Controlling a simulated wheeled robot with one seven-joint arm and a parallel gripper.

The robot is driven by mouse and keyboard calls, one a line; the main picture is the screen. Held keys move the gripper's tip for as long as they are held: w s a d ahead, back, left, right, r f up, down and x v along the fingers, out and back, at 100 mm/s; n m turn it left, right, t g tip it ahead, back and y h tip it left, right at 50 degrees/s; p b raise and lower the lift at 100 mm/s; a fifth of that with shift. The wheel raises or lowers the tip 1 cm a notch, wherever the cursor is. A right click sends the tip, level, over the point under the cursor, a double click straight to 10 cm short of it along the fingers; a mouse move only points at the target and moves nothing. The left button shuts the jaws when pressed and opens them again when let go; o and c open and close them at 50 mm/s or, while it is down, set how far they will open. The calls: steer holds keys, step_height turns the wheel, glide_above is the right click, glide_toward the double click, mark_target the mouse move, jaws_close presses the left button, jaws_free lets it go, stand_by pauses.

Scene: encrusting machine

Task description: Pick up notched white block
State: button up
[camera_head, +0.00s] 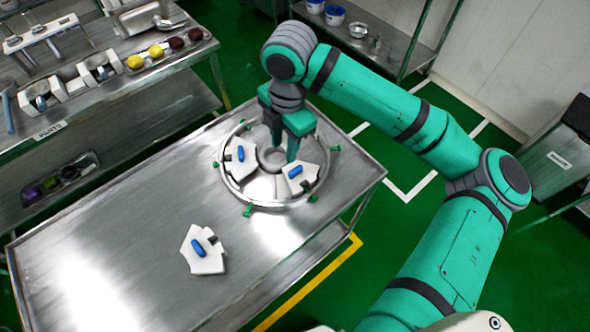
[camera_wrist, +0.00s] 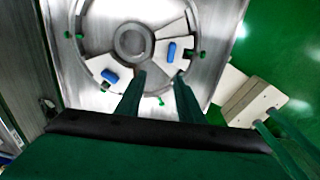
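A notched white block (camera_head: 212,263) with a blue handle and a small dark part lies alone on the bare steel table, left of the ring fixture (camera_head: 232,190). Two similar white blocks with blue handles sit inside the ring, one at its left (camera_head: 232,171) and one at its right (camera_head: 309,172). The wrist view shows these two in the ring (camera_wrist: 96,66) (camera_wrist: 184,64). The loose block is not visible there. My gripper (camera_head: 284,150) is over the ring, near the right block. Its fingers (camera_wrist: 160,80) are apart with nothing between them.
The steel table (camera_head: 110,230) has free room around the loose block. Green knobs (camera_head: 249,210) stick out around the ring. A bench (camera_head: 120,105) with tools, scales and coloured balls stands behind left. A shelf (camera_head: 395,52) with tubs stands at the back.

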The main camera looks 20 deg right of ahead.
steer(key=d, duration=0.2)
glide_above(296, 169)
steer(key=shift+h, duration=0.3)
steer(key=f, duration=0.5)
steer(key=shift+a+f, duration=0.2)
steer(key=shift+a, duration=0.05)
steer(key=shift+d+f, duration=0.15)
steer(key=shift+f, duration=1.15)
steer(key=shift+d+f, duration=0.1)
steer(key=shift+f, duration=1.15)
jaws_close()
